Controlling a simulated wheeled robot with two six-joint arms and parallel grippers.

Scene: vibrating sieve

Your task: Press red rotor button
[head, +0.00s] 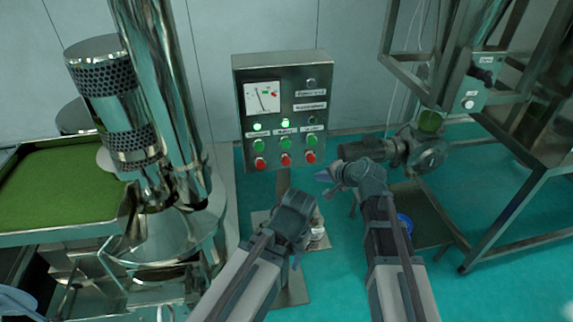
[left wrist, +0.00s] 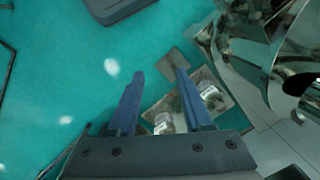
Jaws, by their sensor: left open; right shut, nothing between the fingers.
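A steel control box (head: 242,103) faces me with a row of green buttons above a row of red ones. The red buttons are left (head: 259,163), middle (head: 286,159) and right (head: 310,157); their small labels are too blurred to read surely. The left and middle lamps glow green; the right lamp looks unlit. My right gripper (head: 325,178) is shut and empty, just below and to the right of the right red button, apparently apart from it. My left gripper is open and empty in the left wrist view (left wrist: 160,76); in the head view it hangs low, below the box, its fingers mostly hidden.
A steel machine column (head: 160,80) and a tray of green material (head: 65,190) stand at the left. A steel frame with a motor unit (head: 425,150) stands at the right, near my right gripper. The box's front is unobstructed.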

